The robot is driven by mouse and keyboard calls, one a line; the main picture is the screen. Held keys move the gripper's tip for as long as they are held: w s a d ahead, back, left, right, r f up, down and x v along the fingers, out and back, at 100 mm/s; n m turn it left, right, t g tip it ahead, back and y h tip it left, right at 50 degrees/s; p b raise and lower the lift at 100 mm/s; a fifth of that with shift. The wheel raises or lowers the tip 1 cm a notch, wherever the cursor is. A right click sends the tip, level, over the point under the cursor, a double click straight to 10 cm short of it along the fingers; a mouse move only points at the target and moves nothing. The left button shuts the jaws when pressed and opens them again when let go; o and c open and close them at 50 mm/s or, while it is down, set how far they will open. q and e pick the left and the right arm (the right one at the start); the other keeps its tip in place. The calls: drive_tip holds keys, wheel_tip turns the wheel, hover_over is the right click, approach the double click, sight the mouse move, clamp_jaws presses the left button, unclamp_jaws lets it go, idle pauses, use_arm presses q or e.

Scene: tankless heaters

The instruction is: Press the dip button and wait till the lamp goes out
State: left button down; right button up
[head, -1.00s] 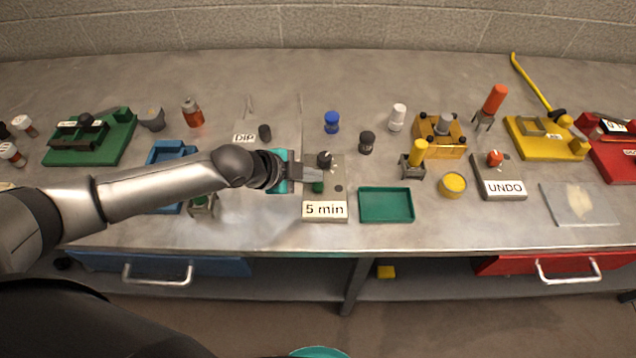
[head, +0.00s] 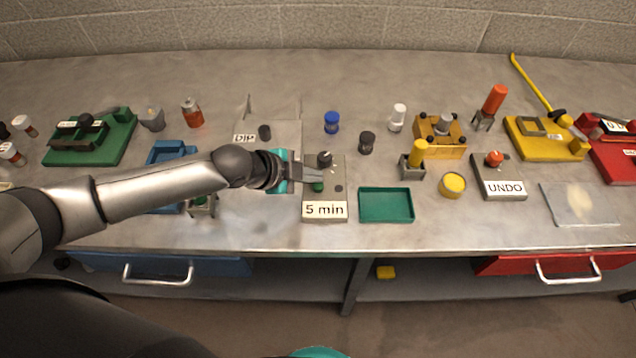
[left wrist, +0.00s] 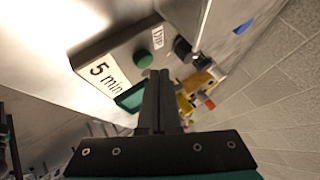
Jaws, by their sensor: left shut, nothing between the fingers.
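A grey panel labelled "5 min" (head: 324,210) lies at the middle of the bench. It carries a green button (head: 318,187), a black knob (head: 325,158) and a small dark disc (head: 338,188). In the left wrist view the green button (left wrist: 144,60) has a small "DIP" label (left wrist: 157,35) near it. My left gripper (head: 319,176) is shut and empty, with its fingertips over the panel close to the green button. In the left wrist view the fingertips (left wrist: 160,76) appear beside the button; contact cannot be told. No lit lamp can be made out. My right gripper is not in view.
A second plate with a "DIP" label (head: 243,138) lies behind my left arm. A green tray (head: 386,205) sits just right of the panel. A black cylinder (head: 367,142) and a blue one (head: 332,122) stand behind. The "UNDO" panel (head: 504,190) is farther right.

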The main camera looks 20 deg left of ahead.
sight(313, 190)
use_arm(q)
drive_tip(key=shift+f, duration=0.1)
idle(0.3)
drive_tip(key=shift+f, duration=0.35)
drive_tip(key=shift+f+b, duration=0.45)
drive_tip(key=shift+f, duration=0.05)
idle(0.6)
drive_tip(key=shift+r, duration=0.1)
drive_tip(key=shift+r+p, duration=0.8)
drive_tip(key=shift+p, duration=0.15)
wheel_tip(313, 190, up, 5)
drive_tip(key=p, duration=0.5)
idle(0.5)
